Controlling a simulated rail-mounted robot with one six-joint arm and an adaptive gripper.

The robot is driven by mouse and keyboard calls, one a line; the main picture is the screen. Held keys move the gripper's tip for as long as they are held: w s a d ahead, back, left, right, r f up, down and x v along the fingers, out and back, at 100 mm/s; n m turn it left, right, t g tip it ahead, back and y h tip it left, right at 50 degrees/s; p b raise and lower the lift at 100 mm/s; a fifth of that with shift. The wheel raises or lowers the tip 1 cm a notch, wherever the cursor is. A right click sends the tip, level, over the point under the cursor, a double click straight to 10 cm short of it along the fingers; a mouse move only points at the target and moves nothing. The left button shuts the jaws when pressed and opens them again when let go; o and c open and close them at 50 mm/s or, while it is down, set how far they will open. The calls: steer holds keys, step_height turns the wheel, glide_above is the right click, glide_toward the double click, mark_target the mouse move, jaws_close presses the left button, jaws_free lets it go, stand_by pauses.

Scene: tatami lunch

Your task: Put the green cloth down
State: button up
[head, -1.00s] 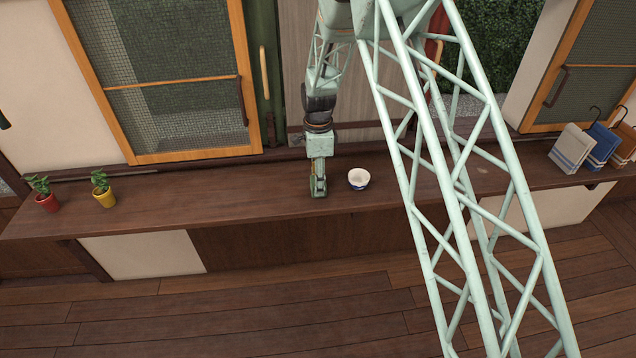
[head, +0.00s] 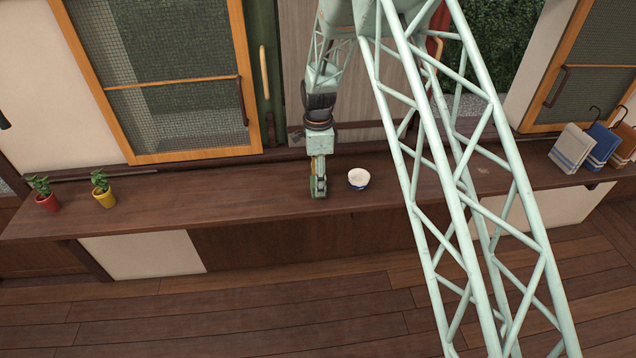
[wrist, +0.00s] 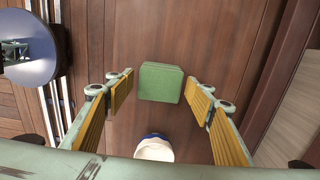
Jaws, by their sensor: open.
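The green cloth (wrist: 161,82) is a small folded block lying on the brown wooden counter in the wrist view. My gripper (wrist: 161,86) is open, with one finger to the left of the cloth and one to the right. Visible gaps separate the cloth from both fingers. In the head view my gripper (head: 318,187) points down low over the counter (head: 250,190), left of a bowl. I cannot make out the cloth in the head view, where the gripper covers that spot.
The white and blue bowl (head: 358,179) stands close to the right of my gripper; it also shows in the wrist view (wrist: 154,149). Potted plants (head: 104,192) stand at the far left and hanging cloths (head: 572,147) at the far right. The counter between plants and gripper is clear.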

step_height(320, 180, up, 11)
steer(key=shift+p, duration=0.35)
stand_by(0.3)
stand_by(0.6)
steer(key=shift+r, duration=0.1)
